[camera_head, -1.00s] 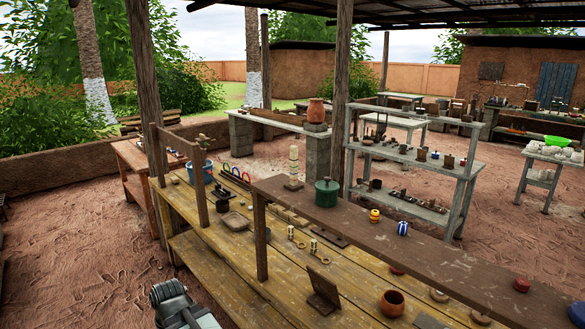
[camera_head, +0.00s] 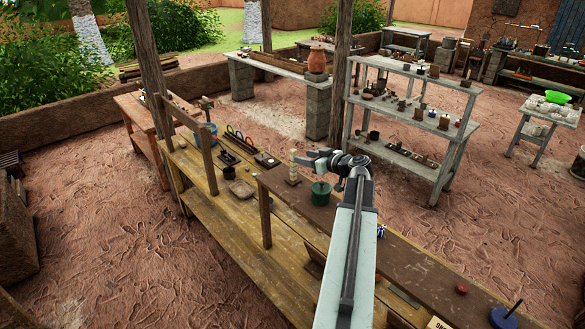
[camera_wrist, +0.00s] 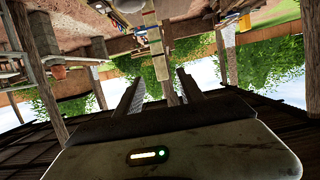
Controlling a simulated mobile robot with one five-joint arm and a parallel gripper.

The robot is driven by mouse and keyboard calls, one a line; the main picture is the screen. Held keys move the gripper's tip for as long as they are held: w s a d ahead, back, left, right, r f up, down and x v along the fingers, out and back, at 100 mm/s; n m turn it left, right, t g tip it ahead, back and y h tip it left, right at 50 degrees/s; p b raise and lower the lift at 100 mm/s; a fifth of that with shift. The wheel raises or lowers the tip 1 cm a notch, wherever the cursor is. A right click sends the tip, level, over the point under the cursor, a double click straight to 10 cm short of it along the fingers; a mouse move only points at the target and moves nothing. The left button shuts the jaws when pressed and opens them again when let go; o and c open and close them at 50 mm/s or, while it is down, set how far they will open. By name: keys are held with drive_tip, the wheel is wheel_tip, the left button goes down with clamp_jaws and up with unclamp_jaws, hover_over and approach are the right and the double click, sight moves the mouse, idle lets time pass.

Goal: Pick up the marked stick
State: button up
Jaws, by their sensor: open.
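The pale, banded upright stick (camera_head: 293,172) stands on the wooden bench in the head view, just left of the green pot. I take it as the marked stick. My gripper (camera_head: 308,160) is at the end of the outstretched arm, close beside the stick's upper part on its right; whether they touch I cannot tell. In the wrist view, which is upside down, my gripper (camera_wrist: 160,82) has its two fingers spread apart. A pale banded column (camera_wrist: 158,48), seemingly the same stick, shows in line with the gap between them. Nothing is visibly held.
The green pot (camera_head: 320,193) stands below my gripper. A dark raised plank (camera_head: 410,262) carries a small red pot (camera_head: 462,289). A wooden post (camera_head: 266,215) rises from the yellow bench (camera_head: 212,212). A grey shelf unit (camera_head: 403,152) stands behind to the right.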

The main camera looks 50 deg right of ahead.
sight(295, 154)
drive_tip(key=b+x, duration=0.1)
drive_tip(key=x, duration=0.6)
drive_tip(key=shift+w+a, duration=0.1)
drive_tip(key=shift+w, duration=0.2)
drive_tip(key=shift+s+r, duration=0.1)
drive_tip(key=shift+s, duration=0.05)
drive_tip(key=shift+c, duration=0.9)
clamp_jaws()
